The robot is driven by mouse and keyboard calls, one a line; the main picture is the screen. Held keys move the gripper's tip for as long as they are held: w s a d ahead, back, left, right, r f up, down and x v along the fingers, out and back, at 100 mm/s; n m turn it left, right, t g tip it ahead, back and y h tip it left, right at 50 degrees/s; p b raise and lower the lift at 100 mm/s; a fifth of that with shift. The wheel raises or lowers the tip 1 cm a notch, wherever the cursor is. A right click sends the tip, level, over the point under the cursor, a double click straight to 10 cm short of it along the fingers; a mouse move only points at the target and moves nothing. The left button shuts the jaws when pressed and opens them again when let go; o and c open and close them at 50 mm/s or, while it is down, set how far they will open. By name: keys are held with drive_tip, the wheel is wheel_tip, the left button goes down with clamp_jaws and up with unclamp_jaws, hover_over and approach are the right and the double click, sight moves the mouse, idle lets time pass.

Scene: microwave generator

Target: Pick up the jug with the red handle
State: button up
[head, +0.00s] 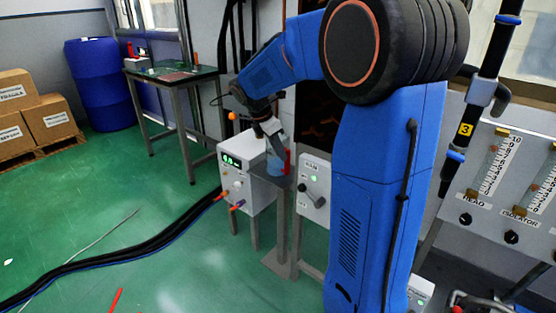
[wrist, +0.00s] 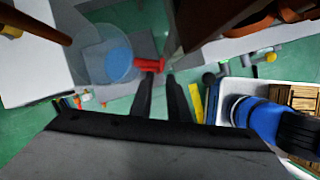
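The jug (head: 274,166) is clear with blue in it and stands on a small grey stand (head: 270,178). Its red handle (head: 287,161) is on the right side. In the wrist view the jug (wrist: 108,62) is seen from above, left of my fingertips, with the red handle (wrist: 149,65) pointing right. My gripper (wrist: 160,80) has its two dark fingers apart with a narrow gap between them. The tips are close to the handle, the left one just below it in the picture. Whether they touch it cannot be told. In the head view my gripper (head: 277,141) is just above the jug.
A white box with a green display (head: 232,162) stands left of the stand. A white panel with a knob (head: 314,188) is close on the right. Thick black cables (head: 150,245) cross the green floor. A work table (head: 170,74) and blue barrel (head: 96,85) stand farther back.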

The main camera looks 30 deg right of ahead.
sight(285, 164)
drive_tip(key=shift+x, duration=3.45)
drive_tip(key=shift+w+a+f, duration=0.1)
drive_tip(key=shift+a, duration=0.1)
clamp_jaws()
